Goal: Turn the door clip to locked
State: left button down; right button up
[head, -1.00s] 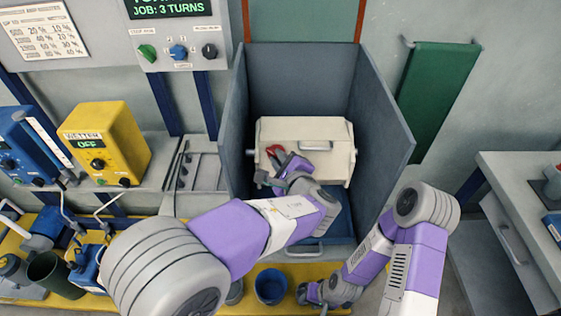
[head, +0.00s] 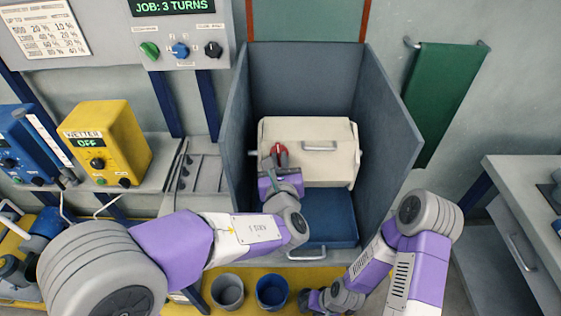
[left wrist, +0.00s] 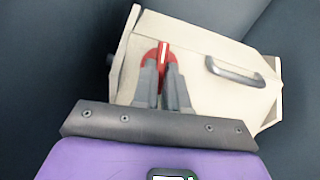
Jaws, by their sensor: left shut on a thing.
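The door clip (head: 281,153) is a small red disc with a pale bar, on the left part of the cream barrel's door (head: 328,165). In the left wrist view the red clip (left wrist: 147,57) shows around my left fingertips, with its pale bar running nearly up and down the picture. My left gripper (head: 277,164) is shut on the clip; its fingers (left wrist: 164,72) also show in the left wrist view and hide part of it. My right gripper (head: 309,300) hangs low at the front; whether it is open cannot be made out.
The barrel sits between grey side walls (head: 388,130), with a grey handle (head: 320,149) right of the clip. Grey (head: 227,292) and blue (head: 272,290) cups stand on the yellow front ledge. A yellow box (head: 108,142) is at left.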

pick_arm(q)
jog(key=shift+m+h, duration=0.4)
jog(key=shift+m, duration=0.3)
jog(key=c, duration=1.2)
grip_release()
jog(key=shift+o, duration=0.2)
jog(key=s+r+p, duration=0.1)
jog(key=s, duration=0.6)
jog(key=shift+s, duration=0.25)
